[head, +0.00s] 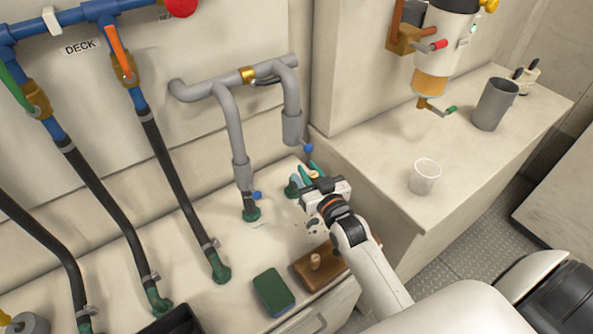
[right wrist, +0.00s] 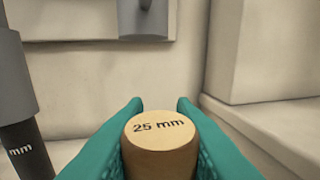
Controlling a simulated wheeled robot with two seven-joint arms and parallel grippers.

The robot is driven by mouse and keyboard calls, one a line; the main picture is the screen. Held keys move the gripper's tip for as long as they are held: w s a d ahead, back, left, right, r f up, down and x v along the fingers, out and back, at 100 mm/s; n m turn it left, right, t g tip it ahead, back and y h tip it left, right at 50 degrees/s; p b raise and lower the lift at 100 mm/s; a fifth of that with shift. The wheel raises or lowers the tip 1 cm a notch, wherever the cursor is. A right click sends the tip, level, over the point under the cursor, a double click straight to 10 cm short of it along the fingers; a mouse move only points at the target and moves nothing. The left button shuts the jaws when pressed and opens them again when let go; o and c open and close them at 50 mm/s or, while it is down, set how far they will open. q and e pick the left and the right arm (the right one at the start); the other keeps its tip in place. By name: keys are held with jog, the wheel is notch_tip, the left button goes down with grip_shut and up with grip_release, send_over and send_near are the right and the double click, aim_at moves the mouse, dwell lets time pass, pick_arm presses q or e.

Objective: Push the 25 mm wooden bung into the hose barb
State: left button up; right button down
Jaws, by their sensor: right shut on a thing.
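The wooden bung (right wrist: 160,140), with "25 mm" printed on its pale top, is upright between the green fingertips of my right gripper (right wrist: 160,150) in the right wrist view. The gripper is shut on it. In the head view the right gripper (head: 314,177) is over the counter near the wall, below a hanging grey pipe end, with the bung's top (head: 314,174) just visible. A green elbow fitting, which looks like the hose barb (head: 293,187), stands just left of the gripper. Whether the bung touches any barb opening is hidden. My left gripper is not in view.
Grey pipes (head: 235,120) with blue-handled valves hang close by. Black hoses (head: 170,160) run down to green fittings at left. A brown block (head: 333,268) with a wooden peg (head: 315,262) and a green sponge (head: 273,291) lie in front. A clear cup (head: 425,176) stands on the right ledge.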

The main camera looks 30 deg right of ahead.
jog(key=w+a+b, duration=0.1)
jog(key=w+b, duration=0.2)
jog(key=w, duration=0.6)
jog(key=shift+f+b, duration=0.25)
jog(key=shift+b, duration=0.1)
jog(key=shift+a, duration=0.1)
jog(key=shift+p, duration=0.45)
dwell(1.0)
jog(key=shift+s+f+b, duration=0.1)
jog(key=shift+f+b, duration=1.1)
jog(key=shift+f, duration=0.75)
dwell(0.4)
jog(key=c, duration=1.1)
grip_release()
